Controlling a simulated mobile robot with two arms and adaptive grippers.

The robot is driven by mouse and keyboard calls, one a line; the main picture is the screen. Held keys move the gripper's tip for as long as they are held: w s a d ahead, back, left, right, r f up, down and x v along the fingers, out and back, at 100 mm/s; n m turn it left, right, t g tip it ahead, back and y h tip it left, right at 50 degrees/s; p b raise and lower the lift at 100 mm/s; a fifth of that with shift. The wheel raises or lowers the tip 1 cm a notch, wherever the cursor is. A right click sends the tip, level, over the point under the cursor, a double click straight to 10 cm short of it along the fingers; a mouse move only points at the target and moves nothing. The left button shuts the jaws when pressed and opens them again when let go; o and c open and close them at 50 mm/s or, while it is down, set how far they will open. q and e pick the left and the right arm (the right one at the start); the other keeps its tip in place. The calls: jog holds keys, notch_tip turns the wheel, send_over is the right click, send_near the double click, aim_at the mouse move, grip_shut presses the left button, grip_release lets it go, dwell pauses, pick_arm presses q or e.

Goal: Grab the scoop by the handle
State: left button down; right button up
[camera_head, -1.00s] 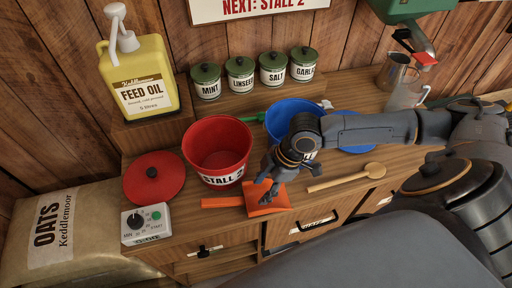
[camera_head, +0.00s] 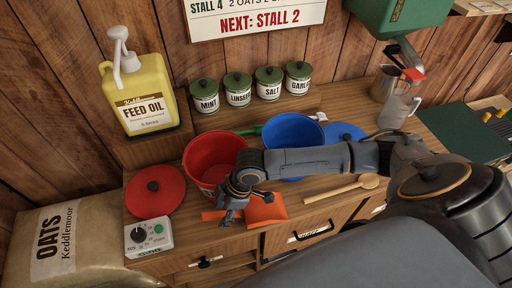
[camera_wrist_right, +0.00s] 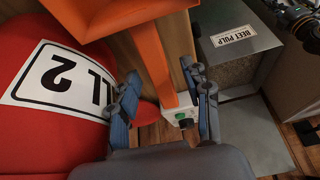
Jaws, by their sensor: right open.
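The orange scoop (camera_head: 268,210) lies on the wooden counter in front of the red bucket (camera_head: 206,158). Its handle (camera_head: 208,215) points left, partly hidden by my right gripper. My right gripper (camera_head: 230,217) is open and low over the handle, near where it meets the scoop's pan. In the right wrist view the handle (camera_wrist_right: 176,97) runs between the two spread fingers (camera_wrist_right: 162,80), with a gap visible on the left side. The red bucket's "Stall 2" label (camera_wrist_right: 62,82) is close beside the left finger there. My left gripper does not show.
A control box (camera_head: 149,237) and red lid (camera_head: 154,191) stand left of the scoop. A blue bucket (camera_head: 294,128) is behind my right arm. A wooden spoon (camera_head: 340,189) lies to the right. The feed oil jug (camera_head: 143,95) stands at the back left.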

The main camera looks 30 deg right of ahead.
jog(key=shift+f, duration=0.2)
grip_shut()
jog(key=shift+r, duration=0.1)
